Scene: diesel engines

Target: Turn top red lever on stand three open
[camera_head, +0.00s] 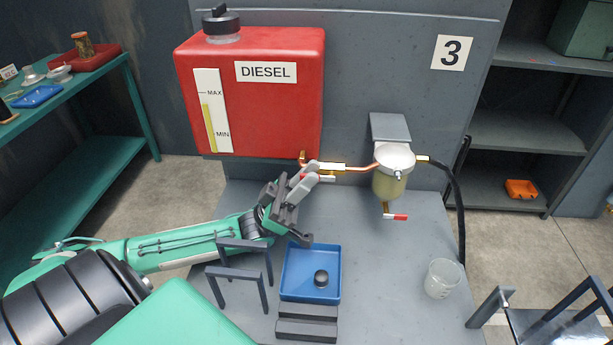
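Stand three, marked by a white "3" sign (451,53), holds a red diesel tank (266,112). A brass valve and copper pipe (358,168) run from the tank's bottom right to a filter with a yellowish bowl (390,184). My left gripper (308,172) is at the valve, under the tank's lower right corner. A small red patch shows between its fingers and seems to be part of the top red lever, which is mostly hidden. Whether the fingers grip it I cannot tell. A lower lever with a red end (397,217) sticks out right beneath the filter bowl. My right gripper is out of view.
Dark metal frames (238,273) stand beside my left forearm. A black hose (460,205) hangs right of the filter.

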